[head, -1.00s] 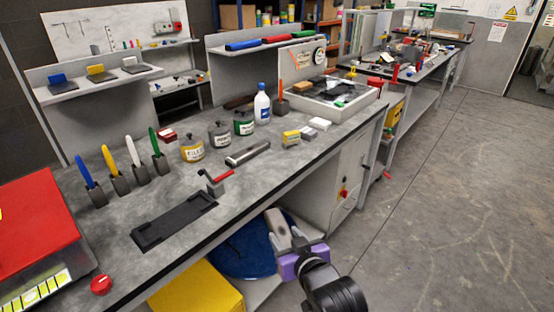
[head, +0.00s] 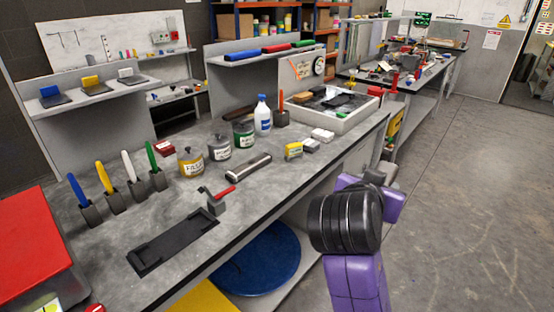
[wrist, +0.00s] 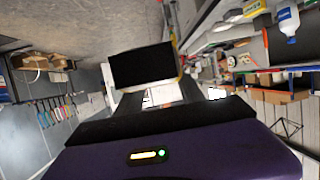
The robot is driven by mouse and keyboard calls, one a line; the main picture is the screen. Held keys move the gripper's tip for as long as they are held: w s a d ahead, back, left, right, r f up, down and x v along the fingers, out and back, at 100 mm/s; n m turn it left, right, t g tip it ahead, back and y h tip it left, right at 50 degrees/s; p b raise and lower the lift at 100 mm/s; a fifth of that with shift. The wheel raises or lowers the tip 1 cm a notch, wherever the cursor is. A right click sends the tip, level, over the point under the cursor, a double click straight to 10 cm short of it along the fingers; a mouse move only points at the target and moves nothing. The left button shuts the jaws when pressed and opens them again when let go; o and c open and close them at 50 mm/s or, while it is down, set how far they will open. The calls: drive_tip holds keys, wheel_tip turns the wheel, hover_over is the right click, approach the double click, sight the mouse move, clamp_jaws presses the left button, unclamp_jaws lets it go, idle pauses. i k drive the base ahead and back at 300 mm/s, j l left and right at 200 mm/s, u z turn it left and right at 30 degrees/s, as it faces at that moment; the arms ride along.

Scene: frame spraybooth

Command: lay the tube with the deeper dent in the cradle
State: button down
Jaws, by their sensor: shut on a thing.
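A grey metal tube (head: 248,167) lies on the bench, away from my gripper. The black, shallow cradle (head: 174,246) sits near the bench's front edge and is empty. My purple gripper (head: 378,178) is raised off the bench's front edge, to the right of the cradle. It is shut on a grey thing (head: 382,172), seemingly the other tube, mostly hidden behind my wrist. In the wrist view a dark block (wrist: 143,65) shows ahead of the purple housing. No dents can be made out on either tube.
A clamp with a red handle (head: 216,200) stands just behind the cradle. Several jars, a white and blue bottle (head: 262,115) and upright coloured-handled tools are farther back. A blue round drum top (head: 262,258) is below the bench edge. Floor to the right is clear.

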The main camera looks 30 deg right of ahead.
sight(175, 238)
drive_tip(key=i, duration=1.35)
